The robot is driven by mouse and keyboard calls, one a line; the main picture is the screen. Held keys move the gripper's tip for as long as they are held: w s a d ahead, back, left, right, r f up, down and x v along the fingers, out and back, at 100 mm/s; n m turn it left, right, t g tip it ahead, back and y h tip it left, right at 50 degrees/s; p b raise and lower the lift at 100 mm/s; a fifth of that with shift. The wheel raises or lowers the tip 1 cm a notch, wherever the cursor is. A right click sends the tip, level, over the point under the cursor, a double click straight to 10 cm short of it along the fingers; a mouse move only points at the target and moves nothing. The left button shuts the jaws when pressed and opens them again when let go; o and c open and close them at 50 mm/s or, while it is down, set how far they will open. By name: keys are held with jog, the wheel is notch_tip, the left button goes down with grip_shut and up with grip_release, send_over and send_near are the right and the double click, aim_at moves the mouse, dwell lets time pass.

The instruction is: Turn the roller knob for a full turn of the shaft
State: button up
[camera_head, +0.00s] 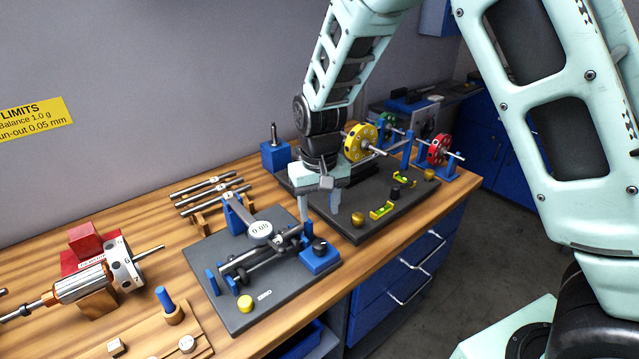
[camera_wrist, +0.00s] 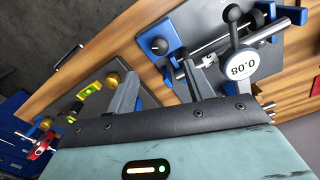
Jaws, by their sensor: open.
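The roller knob (camera_head: 320,244) is a black round knob on a blue block (camera_head: 320,262) at the right edge of a dark grey plate. In the wrist view the knob (camera_wrist: 158,46) shows from above with a pale mark on it. A shaft (camera_head: 262,256) lies across the blue supports to its left. A round dial gauge (camera_head: 260,231) stands over it and reads 0.08 in the wrist view (camera_wrist: 237,65). My gripper (camera_head: 319,208) is open and empty, above and behind the knob. In the wrist view its fingers (camera_wrist: 160,70) stand apart, short of the knob.
A yellow button (camera_head: 245,303) marked ZERO is on the plate's front. Behind is another dark plate (camera_head: 350,232) with yellow knobs, green levels and a yellow disc (camera_head: 360,142). Spare shafts (camera_head: 205,185) lie at the back left. A rotor (camera_head: 85,283) rests at the far left.

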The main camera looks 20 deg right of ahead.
notch_tip(320, 180, up, 7)
jog(key=shift+b, duration=0.35)
jog(key=s+a+n, duration=0.3)
jog(key=s+n, duration=0.1)
jog(key=s, duration=0.9)
jog(key=s+a+r+n, duration=0.1)
jog(key=s+a+n, duration=0.2)
jog(key=s, duration=1.1)
jog(key=shift+a+n+y, duration=0.15)
jog(key=shift+n+y, duration=0.15)
jog(key=shift+n, duration=0.2)
